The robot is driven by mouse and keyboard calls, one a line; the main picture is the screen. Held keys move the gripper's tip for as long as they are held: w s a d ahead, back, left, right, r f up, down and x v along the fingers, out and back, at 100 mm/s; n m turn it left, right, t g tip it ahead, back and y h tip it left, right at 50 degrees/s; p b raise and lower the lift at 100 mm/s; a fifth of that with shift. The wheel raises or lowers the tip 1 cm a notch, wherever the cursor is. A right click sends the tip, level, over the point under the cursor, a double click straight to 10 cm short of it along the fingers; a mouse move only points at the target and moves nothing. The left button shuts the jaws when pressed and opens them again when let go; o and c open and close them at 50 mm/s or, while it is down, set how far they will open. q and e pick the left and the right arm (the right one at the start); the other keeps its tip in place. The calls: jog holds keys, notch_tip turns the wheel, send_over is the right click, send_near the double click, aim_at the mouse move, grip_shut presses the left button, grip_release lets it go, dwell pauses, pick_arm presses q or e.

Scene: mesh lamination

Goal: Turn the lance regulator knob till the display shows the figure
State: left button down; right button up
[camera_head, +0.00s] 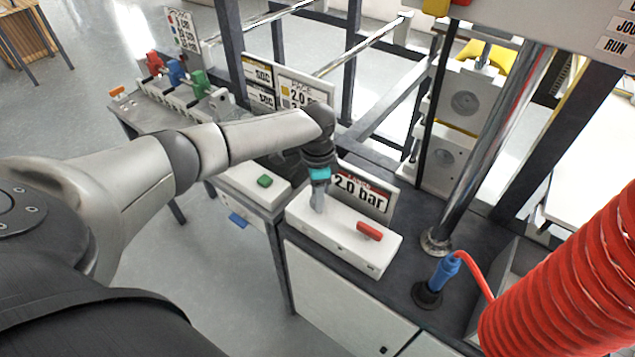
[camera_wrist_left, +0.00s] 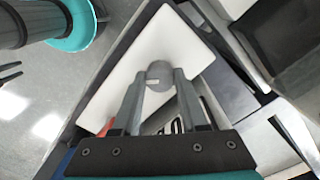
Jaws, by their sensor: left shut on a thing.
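A white box (camera_head: 350,239) with a red lever (camera_head: 369,231) stands on the dark bench top. My left gripper (camera_head: 317,208) points down onto the left part of this box. In the left wrist view, my left gripper's fingers are shut on a grey round knob (camera_wrist_left: 159,73) on the white box (camera_wrist_left: 175,40), one finger on either side. In the head view the gripper hides the knob. A red-topped sign (camera_head: 361,192) reading "2.0 bar" stands upright behind the box; its left part is covered by my wrist. My right gripper is in neither view.
A white box with a green button (camera_head: 264,181) lies left of the gripper. A blue lance (camera_head: 445,268) with a red hose stands at the right, near a metal post. A large red ribbed hose (camera_head: 565,285) fills the lower right. Signs and coloured clamps stand further back.

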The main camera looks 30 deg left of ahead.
pick_arm(q)
jog(key=n+p, duration=0.3)
jog(key=shift+r, duration=0.15)
jog(key=shift+n+p, duration=1.05)
jog(key=shift+n, duration=0.45)
jog(key=shift+c, duration=2.2)
grip_release()
notch_tip(320, 180, up, 15)
jog(key=p, duration=0.2)
